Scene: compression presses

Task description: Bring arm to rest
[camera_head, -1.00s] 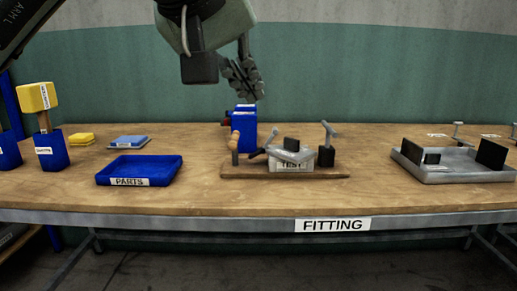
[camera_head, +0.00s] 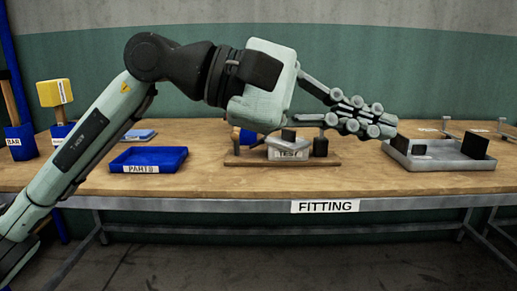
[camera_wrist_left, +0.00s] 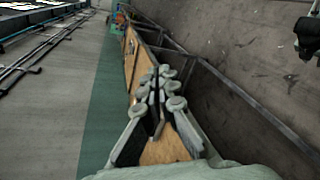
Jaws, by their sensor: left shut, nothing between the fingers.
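My left arm comes in from the left in the head view and reaches across in front of the bench (camera_head: 240,195). My left gripper (camera_head: 392,125) points right, with its fingers together and nothing between them. In the picture it lies over the back edge of the grey tray. The fingers also show shut in the left wrist view (camera_wrist_left: 158,75), over the wooden bench top (camera_wrist_left: 165,150).
The TEST fixture (camera_head: 288,154) stands on a wooden board (camera_head: 240,161) beneath the wrist. A blue PARTS tray (camera_head: 148,159) is to the left, a grey tray (camera_head: 440,162) with black blocks to the right. A yellow-headed mallet (camera_head: 55,92) stands in a holder at far left.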

